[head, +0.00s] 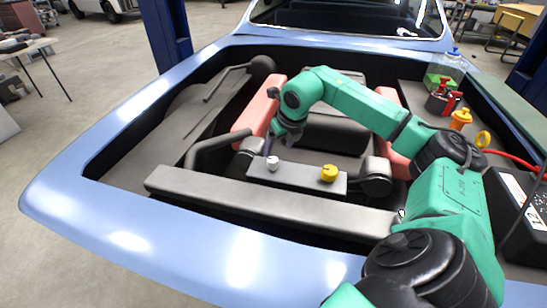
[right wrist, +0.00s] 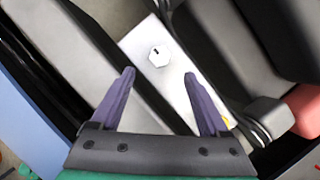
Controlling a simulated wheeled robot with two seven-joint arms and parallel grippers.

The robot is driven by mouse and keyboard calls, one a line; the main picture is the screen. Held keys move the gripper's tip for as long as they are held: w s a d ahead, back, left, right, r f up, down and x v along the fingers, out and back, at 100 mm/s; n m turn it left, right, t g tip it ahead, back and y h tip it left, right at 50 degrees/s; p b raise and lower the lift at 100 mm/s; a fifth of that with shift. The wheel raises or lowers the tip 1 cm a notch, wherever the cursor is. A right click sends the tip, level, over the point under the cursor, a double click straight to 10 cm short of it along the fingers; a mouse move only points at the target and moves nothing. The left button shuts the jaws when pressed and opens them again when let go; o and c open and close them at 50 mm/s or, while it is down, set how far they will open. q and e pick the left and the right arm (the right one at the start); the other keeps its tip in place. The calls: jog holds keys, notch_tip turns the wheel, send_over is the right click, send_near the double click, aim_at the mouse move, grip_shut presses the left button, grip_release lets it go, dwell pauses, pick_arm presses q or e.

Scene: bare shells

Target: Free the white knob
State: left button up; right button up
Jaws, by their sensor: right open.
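The white knob (head: 272,163) stands upright on a grey metal block in the engine bay of a blue car. In the right wrist view the white knob (right wrist: 159,55) shows from above, with a dark mark on its top. My right gripper (head: 272,155) is close above and behind the knob in the head view. In the right wrist view the right gripper (right wrist: 160,76) is open, and the knob lies ahead of the gap between its purple fingers, apart from both. My left gripper is not in view.
A yellow knob (head: 329,173) stands on the same grey block (head: 300,177), to the right. A grey crossbar (head: 270,208) runs in front. Red engine covers (head: 259,112) flank the middle. A bottle with green liquid (head: 445,72) and a black battery (head: 520,215) are at the right.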

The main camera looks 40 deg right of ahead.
aim_at(273, 160)
jog(key=p+x, duration=0.1)
jog(key=x, duration=0.7)
jog(key=shift+w+f, duration=0.1)
jog(key=shift+f, duration=0.05)
jog(key=shift+c, duration=0.6)
grip_shut()
